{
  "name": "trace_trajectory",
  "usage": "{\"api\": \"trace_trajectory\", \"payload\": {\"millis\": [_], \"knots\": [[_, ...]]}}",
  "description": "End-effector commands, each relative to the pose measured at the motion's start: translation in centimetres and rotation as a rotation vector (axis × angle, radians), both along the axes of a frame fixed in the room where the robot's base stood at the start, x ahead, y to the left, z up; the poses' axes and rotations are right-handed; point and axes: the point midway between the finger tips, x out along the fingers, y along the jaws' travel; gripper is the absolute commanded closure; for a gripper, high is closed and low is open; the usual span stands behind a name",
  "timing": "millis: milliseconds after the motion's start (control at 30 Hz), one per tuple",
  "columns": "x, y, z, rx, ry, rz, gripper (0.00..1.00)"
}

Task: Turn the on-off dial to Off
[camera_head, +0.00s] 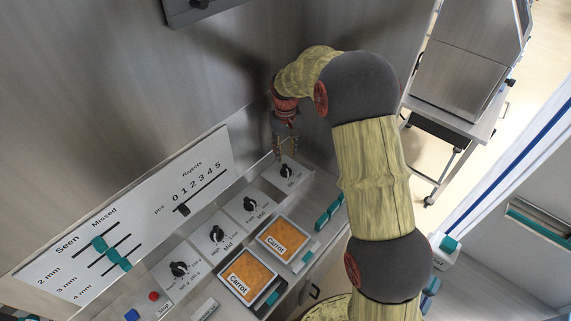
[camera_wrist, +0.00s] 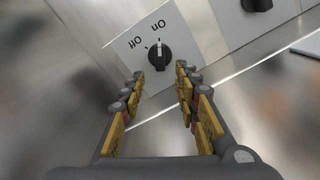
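The on-off dial (camera_head: 287,172) is a black knob on a light plate at the far right end of the sloped panel. In the wrist view the dial (camera_wrist: 159,57) lies ahead, with the words On and Off upside down beyond it. Its white mark appears to point toward On rather than Off. My gripper (camera_head: 287,153) is close above the dial in the head view. In the wrist view my gripper (camera_wrist: 160,73) is open, its two yellow-padded fingers apart on either side of the dial's near end. Nothing is held, and contact with the knob cannot be told.
Another dial (camera_head: 250,204) sits beside it, with more dials farther left. Two carrot trays (camera_head: 283,238) (camera_head: 248,276) lie in front of the dials. A white board with sliders (camera_head: 130,215) and the metal wall stand behind. Teal pieces (camera_head: 328,213) lie to the right.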

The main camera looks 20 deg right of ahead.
Motion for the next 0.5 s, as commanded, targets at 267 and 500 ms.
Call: {"api": "trace_trajectory", "payload": {"millis": [267, 500], "knots": [[-0.1, 0.0, -4.3, 0.0, 0.003, 0.0, 0.68], [0.0, 0.0, -7.0, 0.0, 0.001, 0.0, 0.68]]}}
